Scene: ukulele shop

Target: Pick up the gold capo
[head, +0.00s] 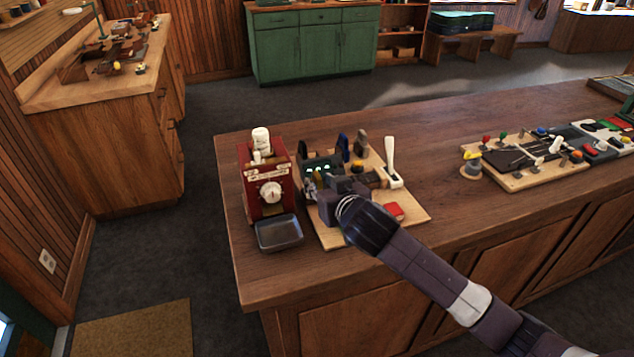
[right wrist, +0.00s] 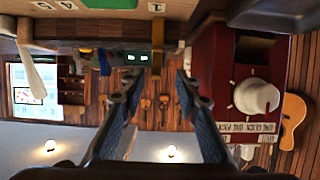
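The gold capo (right wrist: 157,48) shows in the right wrist view as a narrow upright gold piece at the edge of a wooden board. That view is upside down. My right gripper (right wrist: 156,88) is open, with one finger on each side of the capo's line. The capo appears just beyond the fingertips; I cannot tell whether they touch it. In the head view my right gripper (head: 311,187) is low over the wooden board (head: 333,237), right of the red box. I cannot make out the gold capo there; the gripper may hide it. My left gripper is not in view.
A red box with a dial (head: 264,182) stands close left of the gripper, with a grey tray (head: 279,233) before it. The counter's middle (head: 440,165) is clear.

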